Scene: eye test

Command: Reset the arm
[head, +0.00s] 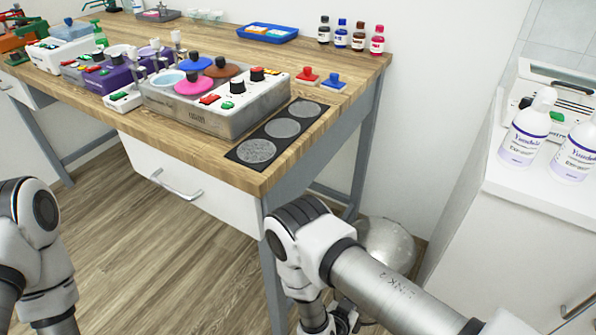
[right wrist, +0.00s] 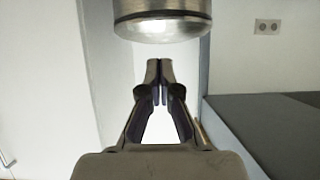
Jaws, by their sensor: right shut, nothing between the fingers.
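My right gripper (right wrist: 159,68) is in the right wrist view, its two fingertips together with nothing between them. In the head view my right arm comes in from the lower right, bends in front of the table's right front corner and points down to the bottom edge. My left arm shows at the left edge of the head view. Its gripper is outside the picture. No object is held in the right gripper.
The wooden table (head: 205,160) carries a hot-plate device (head: 210,115) and a dark mat with grey discs (head: 238,153). A blue tray (head: 267,33) and several small bottles stand at the back. A white counter (head: 510,185) with white bottles (head: 528,130) is at right. Floor is clear at left.

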